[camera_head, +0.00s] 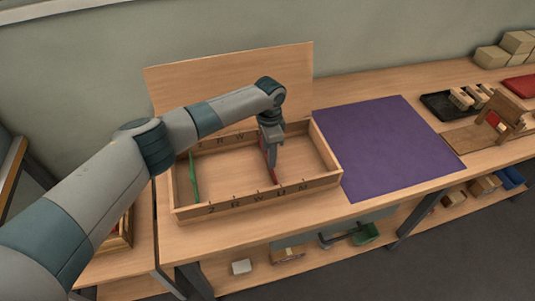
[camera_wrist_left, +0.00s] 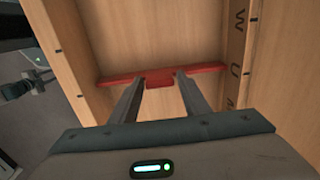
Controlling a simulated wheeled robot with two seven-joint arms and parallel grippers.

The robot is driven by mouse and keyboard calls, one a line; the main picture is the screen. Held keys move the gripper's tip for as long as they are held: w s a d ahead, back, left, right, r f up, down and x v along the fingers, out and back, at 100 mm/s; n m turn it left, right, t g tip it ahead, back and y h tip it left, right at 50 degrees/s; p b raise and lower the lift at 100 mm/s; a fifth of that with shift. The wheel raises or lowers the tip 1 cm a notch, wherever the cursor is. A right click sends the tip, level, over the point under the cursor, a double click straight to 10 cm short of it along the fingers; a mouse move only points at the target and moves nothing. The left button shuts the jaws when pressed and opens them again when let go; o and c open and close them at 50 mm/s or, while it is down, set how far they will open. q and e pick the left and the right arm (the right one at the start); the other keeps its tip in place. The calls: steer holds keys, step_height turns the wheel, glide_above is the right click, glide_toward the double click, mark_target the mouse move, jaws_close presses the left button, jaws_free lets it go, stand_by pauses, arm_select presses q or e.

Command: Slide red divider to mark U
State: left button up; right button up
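The red divider (camera_head: 272,168) stands across the open wooden box (camera_head: 325,183), its near end close to letter U on the front wall. I cannot tell whether it lines up exactly with the mark. My left gripper (camera_head: 268,146) reaches down into the box from above. In the left wrist view the red divider (camera_wrist_left: 120,75) spans between the walls, and the fingers of my left gripper (camera_wrist_left: 160,80) appear closed on the sides of its middle tab. The green divider (camera_head: 194,176) stands near the box's left end. My right gripper is not in view.
The box walls carry the letters Z, R, W, U, M. A tall wooden panel (camera_head: 230,75) stands behind the box. A purple mat (camera_head: 390,145) lies right of it, with a dark tray (camera_head: 440,106) farther right. The box floor on both sides of the red divider is clear.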

arm_select(q)
steer(key=shift+o, duration=0.7)
steer(key=shift+r, duration=0.1)
steer(key=shift+r, duration=0.45)
step_height(320, 180, up, 16)
steer(key=b, duration=0.4)
steer(key=shift+r, duration=0.2)
steer(key=shift+f, duration=0.1)
